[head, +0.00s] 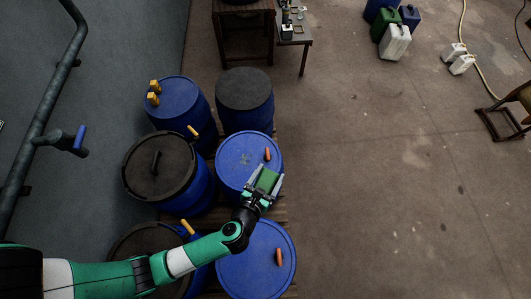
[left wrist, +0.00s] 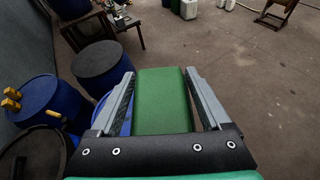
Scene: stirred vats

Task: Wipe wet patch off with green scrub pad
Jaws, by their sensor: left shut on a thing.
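My left gripper (head: 265,182) is shut on the green scrub pad (head: 267,178), over the right edge of a blue drum's lid (head: 236,160) in the head view. In the left wrist view the pad (left wrist: 162,98) lies between the two grey fingers of the gripper (left wrist: 159,80). I cannot tell whether the pad touches the lid. The lid has faint pale marks near its middle; I cannot make out a clear wet patch. My right gripper is not in view.
An orange handle (head: 267,154) stands on that lid near the pad. Another blue drum (head: 255,262) is nearer, and black-lidded drums (head: 243,89) stand around. A pipe (head: 45,125) runs along the left wall.

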